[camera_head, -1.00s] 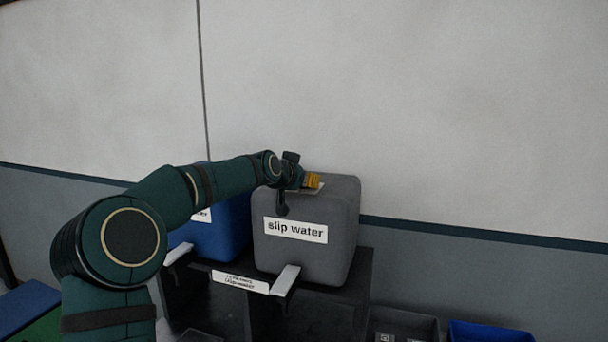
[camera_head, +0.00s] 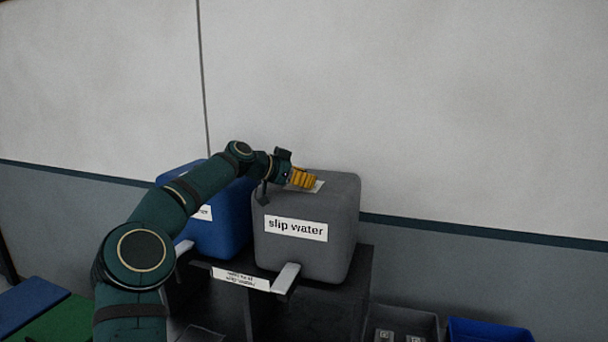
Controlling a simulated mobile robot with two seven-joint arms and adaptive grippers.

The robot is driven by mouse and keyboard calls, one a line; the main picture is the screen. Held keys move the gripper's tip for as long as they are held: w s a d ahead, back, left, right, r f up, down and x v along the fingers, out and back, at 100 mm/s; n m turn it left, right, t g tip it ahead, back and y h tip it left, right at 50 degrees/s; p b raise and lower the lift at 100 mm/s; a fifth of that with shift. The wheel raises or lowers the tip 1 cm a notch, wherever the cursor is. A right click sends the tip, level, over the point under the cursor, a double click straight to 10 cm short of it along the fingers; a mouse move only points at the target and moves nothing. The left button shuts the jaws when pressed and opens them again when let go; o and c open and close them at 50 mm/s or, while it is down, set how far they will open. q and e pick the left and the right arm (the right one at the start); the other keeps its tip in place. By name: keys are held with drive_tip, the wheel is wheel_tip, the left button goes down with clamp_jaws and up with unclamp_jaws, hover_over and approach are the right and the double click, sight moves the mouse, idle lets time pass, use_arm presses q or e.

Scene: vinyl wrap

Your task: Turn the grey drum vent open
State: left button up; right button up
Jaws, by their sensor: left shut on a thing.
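The grey drum (camera_head: 330,250) with the label "slip water" (camera_head: 296,229) stands upright on a dark stand. My left arm reaches in from the left, and my left gripper (camera_head: 304,180), with yellow fingers, is at the top of the drum. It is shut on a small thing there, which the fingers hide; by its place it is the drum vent. A pale patch (camera_head: 318,187) shows on the drum top beside the fingers. How far the vent is turned cannot be seen. My right gripper is not in view.
A blue drum (camera_head: 222,225) stands to the left of the grey one, partly behind my arm. Pale taps (camera_head: 286,278) stick out at the front of the dark stand (camera_head: 345,310). A blue bin (camera_head: 490,331) and a grey bin sit low at the right. The wall is behind.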

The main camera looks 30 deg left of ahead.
use_arm(q)
drive_tip(key=shift+f, duration=0.1)
idle(0.5)
drive_tip(key=o, duration=1.2)
drive_tip(key=v, duration=1.2)
drive_tip(key=shift+w+a, duration=0.1)
